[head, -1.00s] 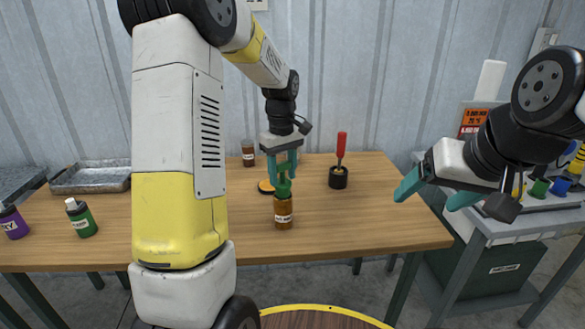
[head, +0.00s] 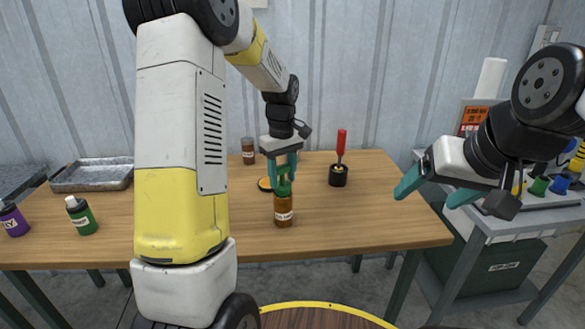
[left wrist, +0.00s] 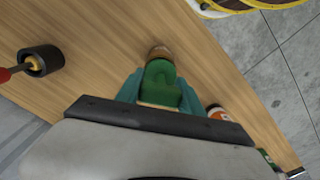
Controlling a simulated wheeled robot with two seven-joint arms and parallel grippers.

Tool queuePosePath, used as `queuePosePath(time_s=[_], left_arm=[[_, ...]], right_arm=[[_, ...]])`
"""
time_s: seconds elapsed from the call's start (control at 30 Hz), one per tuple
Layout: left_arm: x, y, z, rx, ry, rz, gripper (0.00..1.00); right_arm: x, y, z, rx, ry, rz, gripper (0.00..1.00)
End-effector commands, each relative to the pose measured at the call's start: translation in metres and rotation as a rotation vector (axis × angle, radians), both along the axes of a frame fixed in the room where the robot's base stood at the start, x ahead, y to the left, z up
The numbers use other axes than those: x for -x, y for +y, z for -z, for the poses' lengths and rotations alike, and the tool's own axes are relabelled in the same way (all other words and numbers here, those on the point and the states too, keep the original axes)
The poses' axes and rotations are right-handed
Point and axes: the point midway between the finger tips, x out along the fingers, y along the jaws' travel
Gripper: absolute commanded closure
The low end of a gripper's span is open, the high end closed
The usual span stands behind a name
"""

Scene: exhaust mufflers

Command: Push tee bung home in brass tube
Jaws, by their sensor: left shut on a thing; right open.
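The brass tube (head: 284,212) stands upright on the wooden table, brown with a white label. The green tee bung (head: 284,187) sits at the tube's mouth, in line with it. How deep its stem goes in is hidden. My left gripper (head: 283,174) points down from above and is shut on the bung's upper part. In the left wrist view the bung (left wrist: 161,84) lies between the teal fingers, with the tube's brown edge (left wrist: 158,52) beyond it. My right gripper (head: 425,190) is open and empty, off the table's right edge.
Behind the tube are an orange-topped disc (head: 265,184) and a brown jar (head: 248,153). A red-handled tool stands in a black holder (head: 338,177) to the right. A metal tray (head: 92,176), green bottle (head: 81,216) and purple bottle (head: 12,219) are at left. The table's right front is clear.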

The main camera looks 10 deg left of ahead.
Motion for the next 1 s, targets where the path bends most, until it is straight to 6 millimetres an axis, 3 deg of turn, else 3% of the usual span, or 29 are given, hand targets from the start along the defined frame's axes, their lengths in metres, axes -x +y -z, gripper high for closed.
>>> queuePosePath(time_s=[1.0], left_arm=[[0.0,0.0,0.022,0.0,0.001,0.0,0.96]], right_arm=[[0.0,0.0,0.0,0.0,0.0,0.0,0.23]])
